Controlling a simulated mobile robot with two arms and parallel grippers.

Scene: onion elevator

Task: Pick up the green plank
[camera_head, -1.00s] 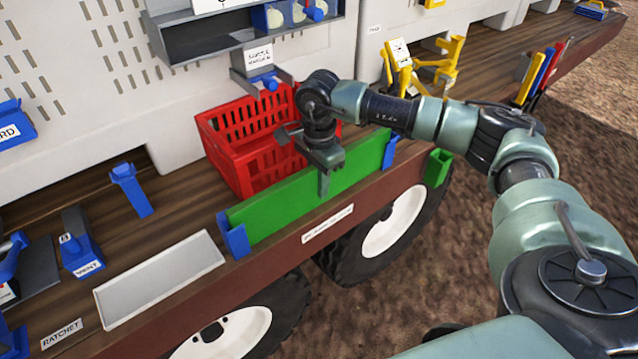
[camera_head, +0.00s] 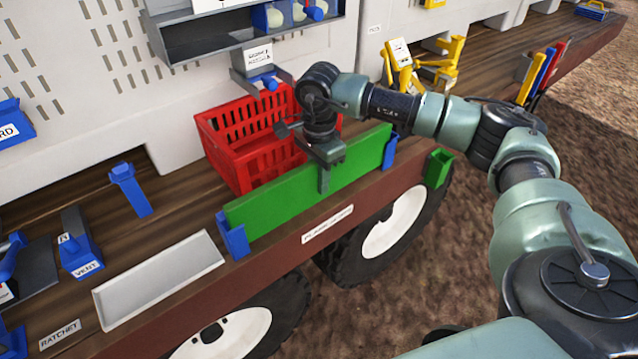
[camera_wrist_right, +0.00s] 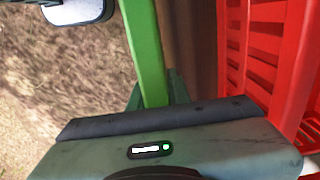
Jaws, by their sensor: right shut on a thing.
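The green plank (camera_head: 285,202) stands on its long edge along the front of the wooden bench, between a blue holder (camera_head: 232,236) at its left end and another blue holder (camera_head: 389,152) at its right end. My right gripper (camera_head: 324,178) is above the plank's middle, shut on its upper edge, with one finger over the front face. In the right wrist view the green plank (camera_wrist_right: 146,50) runs up between the fingers. My left gripper is not in view.
A red crate (camera_head: 232,150) stands close behind the plank. A white tray (camera_head: 160,280) lies to the left. A small green holder (camera_head: 438,167) is at the bench edge on the right. Grey bins hang above the crate.

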